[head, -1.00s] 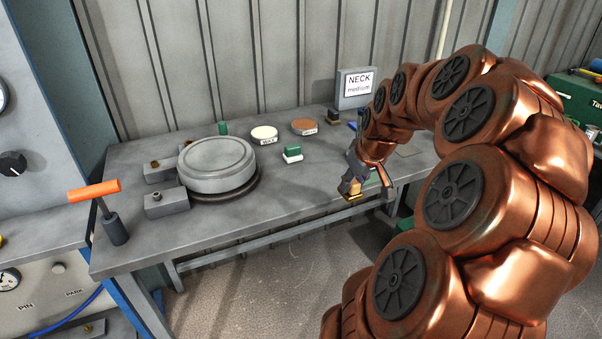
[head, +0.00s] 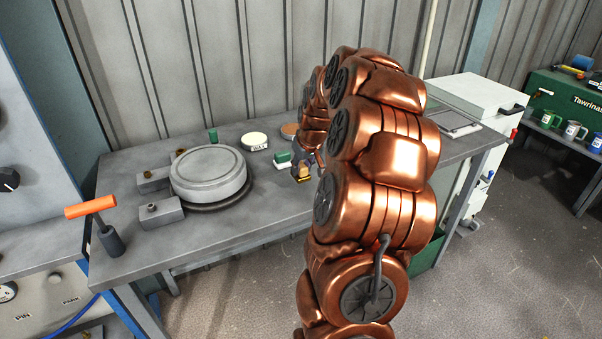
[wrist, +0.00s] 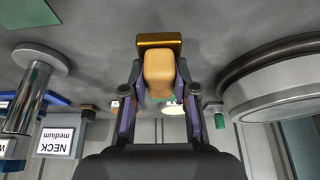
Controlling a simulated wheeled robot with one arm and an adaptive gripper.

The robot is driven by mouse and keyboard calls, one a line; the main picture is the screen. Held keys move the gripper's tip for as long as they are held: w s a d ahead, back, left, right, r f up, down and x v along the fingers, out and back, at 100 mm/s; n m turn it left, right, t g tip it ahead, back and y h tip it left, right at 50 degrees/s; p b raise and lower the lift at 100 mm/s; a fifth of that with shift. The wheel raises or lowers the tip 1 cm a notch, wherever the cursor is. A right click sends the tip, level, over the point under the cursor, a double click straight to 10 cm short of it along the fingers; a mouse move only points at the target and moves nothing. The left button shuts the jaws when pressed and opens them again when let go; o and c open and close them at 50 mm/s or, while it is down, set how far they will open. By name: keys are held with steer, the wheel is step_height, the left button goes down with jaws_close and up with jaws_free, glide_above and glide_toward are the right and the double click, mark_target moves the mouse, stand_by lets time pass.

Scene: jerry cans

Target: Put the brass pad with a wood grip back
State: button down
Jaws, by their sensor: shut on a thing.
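My gripper (head: 302,168) is shut on the tan wood grip (wrist: 158,74) of the brass pad, seen close in the wrist view. The brass pad (wrist: 159,41) sits at the end of the grip, beyond the fingertips; it also shows small in the head view (head: 303,180). The pad is over the grey workbench (head: 225,222), beside the green-and-white block (head: 283,160). I cannot tell whether it touches the bench. My arm hides much of the bench behind it in the head view.
A large grey round lid (head: 209,172) stands left of my gripper. A cream labelled disc (head: 254,141) and a partly hidden brown disc (head: 289,130) lie behind. The wrist view shows a NECK medium sign (wrist: 56,142), a metal post (wrist: 25,105) and a small dark block (wrist: 89,112).

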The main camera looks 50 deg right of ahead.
mark_target(301, 176)
steer(key=shift+f+p, duration=0.85)
steer(key=shift+f, duration=0.7)
steer(key=shift+w+f, duration=0.1)
steer(key=shift+f, duration=0.15)
steer(key=shift+f, duration=0.2)
steer(key=c, duration=0.9)
jaws_free()
steer(key=shift+r, duration=0.1)
